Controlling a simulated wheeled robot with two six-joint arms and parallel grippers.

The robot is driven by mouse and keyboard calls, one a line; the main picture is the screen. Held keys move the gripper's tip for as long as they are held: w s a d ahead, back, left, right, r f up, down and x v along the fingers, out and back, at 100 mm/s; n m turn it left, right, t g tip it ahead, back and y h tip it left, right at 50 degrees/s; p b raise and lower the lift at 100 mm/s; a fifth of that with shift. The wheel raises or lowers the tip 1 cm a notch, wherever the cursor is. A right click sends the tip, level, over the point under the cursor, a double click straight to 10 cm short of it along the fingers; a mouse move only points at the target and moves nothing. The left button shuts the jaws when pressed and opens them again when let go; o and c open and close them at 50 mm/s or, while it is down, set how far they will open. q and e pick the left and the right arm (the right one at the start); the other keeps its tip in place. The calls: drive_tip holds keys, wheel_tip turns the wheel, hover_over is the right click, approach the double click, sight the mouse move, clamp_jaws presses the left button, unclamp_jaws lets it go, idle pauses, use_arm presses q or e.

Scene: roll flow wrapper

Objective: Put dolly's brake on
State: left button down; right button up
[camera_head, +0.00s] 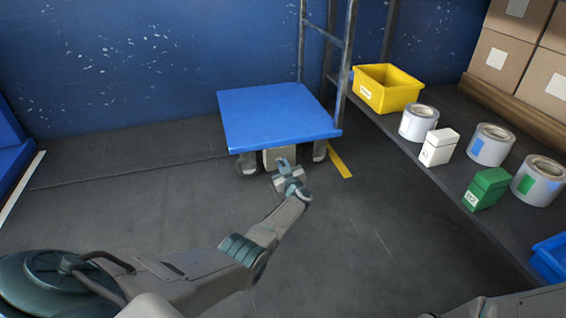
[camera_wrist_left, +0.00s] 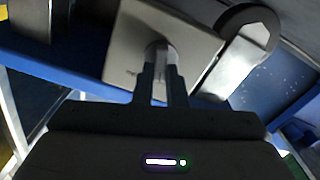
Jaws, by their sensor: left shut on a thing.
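The dolly (camera_head: 275,112) has a blue flat deck and dark wheels. It stands on the floor by the blue wall, with a grey plate (camera_head: 280,157) under its front edge. My left gripper (camera_head: 282,165) reaches the front of the dolly at this plate. In the left wrist view my left gripper (camera_wrist_left: 161,75) is shut on a small light-coloured part (camera_wrist_left: 160,54), apparently the brake lever, in front of the grey plate (camera_wrist_left: 185,35). A wheel (camera_wrist_left: 250,32) is beside the plate. The lever is mostly hidden by the fingers. My right gripper is not in view.
A shelf on the right carries a yellow bin (camera_head: 386,90), several cans, a white box (camera_head: 438,148) and a green box (camera_head: 486,188). The floor (camera_head: 120,200) to the left is clear.

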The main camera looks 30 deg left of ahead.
use_arm(q)
drive_tip(key=m+p, duration=0.1)
drive_tip(key=m, duration=0.2)
drive_tip(key=shift+w+d+m+p, duration=0.1)
drive_tip(key=shift+d+m+p, duration=0.05)
drive_tip(key=shift+m+p, duration=0.25)
drive_tip(key=shift+w+d+f+m, duration=0.1)
drive_tip(key=shift+m, duration=1.35)
drive_tip(key=shift+w+d+m, duration=0.1)
drive_tip(key=shift+m, duration=1.35)
drive_tip(key=c, duration=1.5)
unclamp_jaws()
drive_tip(key=shift+o, duration=0.2)
